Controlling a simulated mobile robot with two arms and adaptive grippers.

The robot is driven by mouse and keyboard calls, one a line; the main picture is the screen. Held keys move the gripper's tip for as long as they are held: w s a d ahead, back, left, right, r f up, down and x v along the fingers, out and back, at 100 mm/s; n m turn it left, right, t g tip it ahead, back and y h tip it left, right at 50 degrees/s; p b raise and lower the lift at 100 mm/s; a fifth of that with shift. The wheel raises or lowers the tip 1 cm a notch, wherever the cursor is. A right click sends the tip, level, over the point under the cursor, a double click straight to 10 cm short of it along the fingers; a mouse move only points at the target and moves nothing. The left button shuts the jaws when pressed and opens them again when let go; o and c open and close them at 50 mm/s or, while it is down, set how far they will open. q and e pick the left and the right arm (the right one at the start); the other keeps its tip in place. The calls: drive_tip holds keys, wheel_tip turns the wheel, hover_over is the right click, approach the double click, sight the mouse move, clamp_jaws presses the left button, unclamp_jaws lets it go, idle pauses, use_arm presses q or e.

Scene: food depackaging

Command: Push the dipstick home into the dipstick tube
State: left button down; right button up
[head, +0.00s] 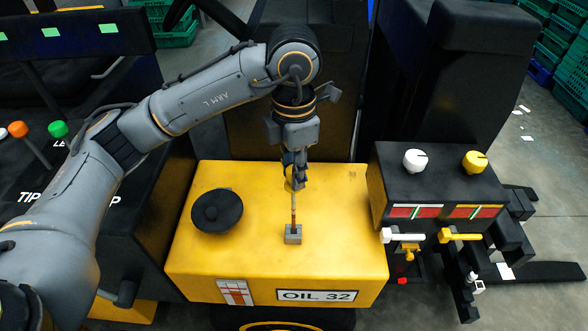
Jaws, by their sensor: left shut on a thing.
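My left gripper (294,182) is above the yellow tank and points down. It is shut on the yellow handle at the top of the dipstick (293,208). The thin brownish dipstick stands about upright, and its lower end meets the small grey square dipstick tube (293,235) on the tank top. A length of the stick shows between the gripper and the tube. How deep its lower end sits in the tube is hidden. My right gripper is not in view.
The yellow tank (340,190) carries an "OIL 32" label (316,295) and a round black cap (217,211) left of the tube. A black panel with white and yellow knobs (474,161) stands at the right. Green crates (563,50) are in the back.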

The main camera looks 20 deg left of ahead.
use_arm(q)
drive_tip(key=shift+b, duration=0.45)
idle(1.1)
drive_tip(key=b, duration=0.7)
approach(294, 227)
drive_tip(key=shift+w+a+r, duration=0.1)
drive_tip(key=shift+w+r, duration=0.05)
drive_tip(key=shift+w, duration=0.05)
idle(2.2)
drive_tip(key=shift+f+b, duration=0.2)
drive_tip(key=shift+b, duration=0.2)
drive_tip(key=shift+f+b, duration=0.4)
drive_tip(key=shift+f, duration=0.15)
drive_tip(key=shift+f+b, duration=1.15)
drive_tip(key=shift+f, duration=0.1)
drive_tip(key=shift+f+b, duration=0.6)
drive_tip(key=shift+f, duration=0.3)
